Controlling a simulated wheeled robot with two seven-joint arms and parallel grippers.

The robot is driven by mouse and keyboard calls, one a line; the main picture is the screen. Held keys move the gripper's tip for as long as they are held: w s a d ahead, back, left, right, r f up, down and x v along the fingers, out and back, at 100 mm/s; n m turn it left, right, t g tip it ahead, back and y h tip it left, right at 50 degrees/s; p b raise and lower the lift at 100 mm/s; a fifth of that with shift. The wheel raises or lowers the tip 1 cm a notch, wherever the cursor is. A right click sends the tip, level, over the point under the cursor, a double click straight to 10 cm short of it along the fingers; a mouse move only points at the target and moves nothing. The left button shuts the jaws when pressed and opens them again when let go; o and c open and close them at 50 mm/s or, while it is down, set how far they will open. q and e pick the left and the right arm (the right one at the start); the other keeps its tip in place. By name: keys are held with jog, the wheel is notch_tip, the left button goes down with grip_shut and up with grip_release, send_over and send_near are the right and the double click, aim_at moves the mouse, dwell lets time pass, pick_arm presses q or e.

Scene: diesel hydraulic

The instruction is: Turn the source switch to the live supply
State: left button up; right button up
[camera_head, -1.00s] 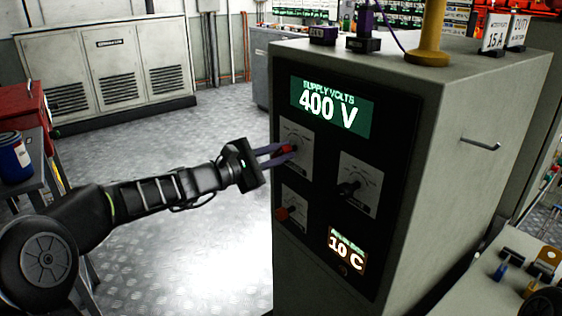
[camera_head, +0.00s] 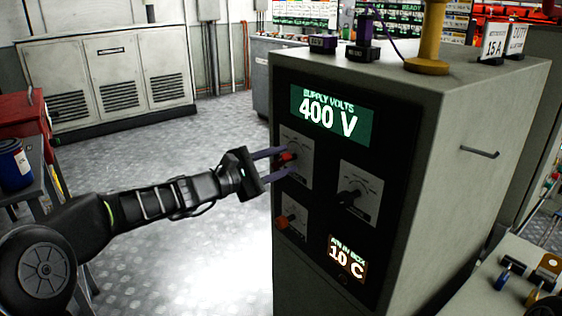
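The grey cabinet's black front panel (camera_head: 315,225) carries a green display (camera_head: 332,116) reading "SUPPLY VOLTS 400 V". Below it at the upper left is a rotary switch with a red knob (camera_head: 287,157) on a pale plate. A black knob (camera_head: 348,197) is to its right and an orange-red knob (camera_head: 282,222) is below. The small plate lettering is too small to read, so I cannot tell which is the source switch. My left gripper (camera_head: 281,163) is open, its purple fingers apart above and below the red knob. My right gripper is not in view.
An orange display (camera_head: 346,260) reads "10 C" at the panel's lower right. A yellow post (camera_head: 431,40), purple-and-black blocks (camera_head: 363,46) and a "15 A" sign (camera_head: 494,42) stand on the cabinet top. A side handle (camera_head: 479,152) sticks out.

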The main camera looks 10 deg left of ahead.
pick_arm(q)
jog(key=v, duration=0.7)
jog(key=shift+s+a, duration=0.2)
jog(key=shift+s, duration=0.1)
